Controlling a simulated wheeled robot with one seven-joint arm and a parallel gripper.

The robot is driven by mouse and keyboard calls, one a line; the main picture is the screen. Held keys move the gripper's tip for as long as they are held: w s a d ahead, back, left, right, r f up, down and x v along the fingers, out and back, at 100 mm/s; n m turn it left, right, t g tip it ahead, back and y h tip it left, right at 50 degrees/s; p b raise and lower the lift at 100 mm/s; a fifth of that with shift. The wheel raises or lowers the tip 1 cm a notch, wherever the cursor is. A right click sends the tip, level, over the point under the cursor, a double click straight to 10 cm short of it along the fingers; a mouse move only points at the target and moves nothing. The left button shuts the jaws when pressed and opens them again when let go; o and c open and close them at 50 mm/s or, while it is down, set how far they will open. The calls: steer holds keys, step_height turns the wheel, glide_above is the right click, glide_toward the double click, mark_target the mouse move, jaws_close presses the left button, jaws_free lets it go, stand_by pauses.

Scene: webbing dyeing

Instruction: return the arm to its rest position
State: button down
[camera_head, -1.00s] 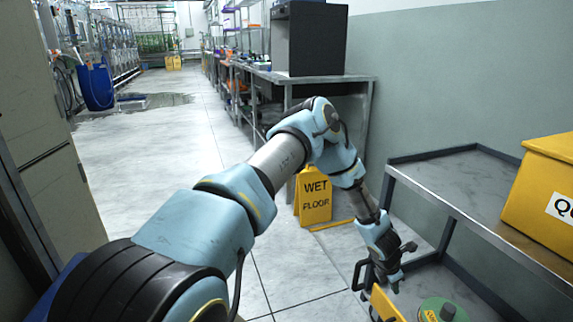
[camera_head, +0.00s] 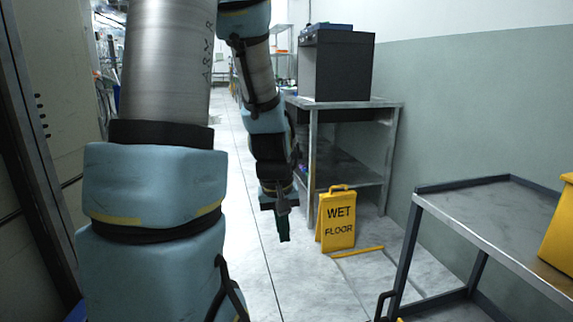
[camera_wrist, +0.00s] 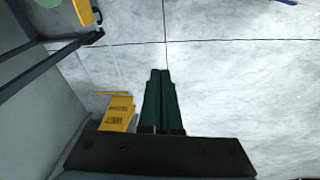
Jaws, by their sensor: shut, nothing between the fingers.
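My gripper (camera_head: 283,222) hangs pointing down in the head view, left of the yellow wet floor sign and above the tiled floor. Its green fingers (camera_wrist: 161,100) lie side by side in the wrist view, shut with nothing between them. My arm is raised and folded, filling the left and middle of the head view. The arm touches nothing that I can see.
The wet floor sign (camera_head: 337,218) stands just right of my gripper. A grey metal cart (camera_head: 480,225) with a yellow box (camera_head: 560,230) is at the right. A steel table (camera_head: 345,103) with a dark cabinet (camera_head: 337,65) stands behind. Bare floor lies below the gripper.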

steer(key=s+a+r+m+y, duration=0.1)
steer(key=s+a+r+m, duration=0.15)
steer(key=s+a, duration=0.3)
step_height(320, 180, up, 19)
steer(key=p, duration=1.9)
steer(key=shift+w+a+r, duration=0.2)
steer(key=shift+a, duration=0.1)
steer(key=shift+n, duration=0.25)
